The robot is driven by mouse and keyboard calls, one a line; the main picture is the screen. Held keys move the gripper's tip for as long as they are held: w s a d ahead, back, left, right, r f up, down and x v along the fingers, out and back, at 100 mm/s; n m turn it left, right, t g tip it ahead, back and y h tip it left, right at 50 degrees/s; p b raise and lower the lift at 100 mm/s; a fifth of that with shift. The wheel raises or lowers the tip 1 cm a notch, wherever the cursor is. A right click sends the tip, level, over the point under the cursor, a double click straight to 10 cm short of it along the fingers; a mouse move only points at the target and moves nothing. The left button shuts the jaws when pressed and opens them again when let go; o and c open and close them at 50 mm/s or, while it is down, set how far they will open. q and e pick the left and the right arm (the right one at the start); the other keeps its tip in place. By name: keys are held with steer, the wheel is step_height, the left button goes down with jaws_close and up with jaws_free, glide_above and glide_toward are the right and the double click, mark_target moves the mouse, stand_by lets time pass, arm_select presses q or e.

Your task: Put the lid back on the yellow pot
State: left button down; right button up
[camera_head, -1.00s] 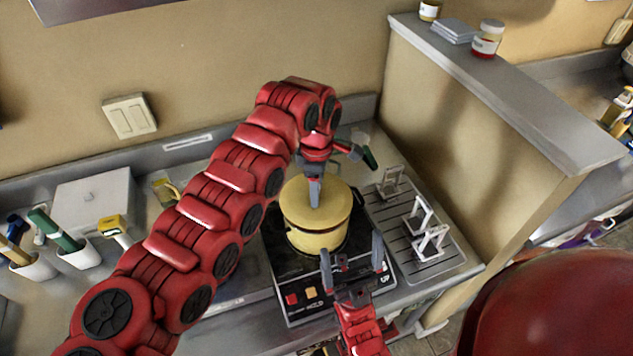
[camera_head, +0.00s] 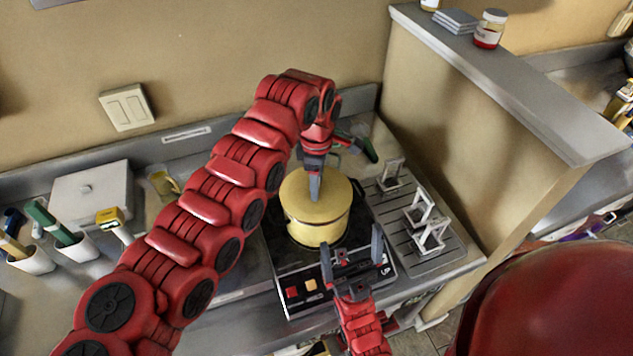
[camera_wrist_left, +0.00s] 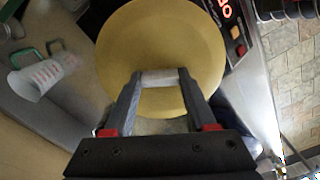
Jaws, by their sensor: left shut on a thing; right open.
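The yellow pot (camera_head: 318,232) stands on the black hot plate on the counter. Its round yellow lid (camera_head: 300,192) is level over the pot's mouth, on the rim or just above it; I cannot tell which. My left gripper (camera_head: 315,192) points down from above and is shut on the lid's handle. In the left wrist view the lid (camera_wrist_left: 165,35) fills the upper middle, and its pale handle (camera_wrist_left: 160,78) is between the fingertips; the lid hides the pot there. My right gripper (camera_head: 350,256) is open and empty, in front of the pot, low over the hot plate's front.
The hot plate (camera_head: 283,272) has buttons at its front. White stands (camera_head: 427,232) are on the ribbed tray to the right, beside a partition wall (camera_head: 460,110). A measuring cup (camera_wrist_left: 42,75) with a green handle is behind the pot. A white box (camera_head: 92,195) and utensil cups are at left.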

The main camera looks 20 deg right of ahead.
arm_select(q)
steer(key=shift+b, duration=0.4)
stand_by(1.0)
steer(key=shift+f+b, duration=0.2)
steer(key=shift+b, duration=0.45)
stand_by(0.7)
stand_by(0.3)
jaws_free()
stand_by(0.3)
steer(key=shift+r, duration=0.15)
steer(key=shift+r+p, duration=0.5)
steer(key=shift+r, duration=0.6)
steer(key=shift+r+p, duration=1.65)
steer(key=shift+r, duration=0.65)
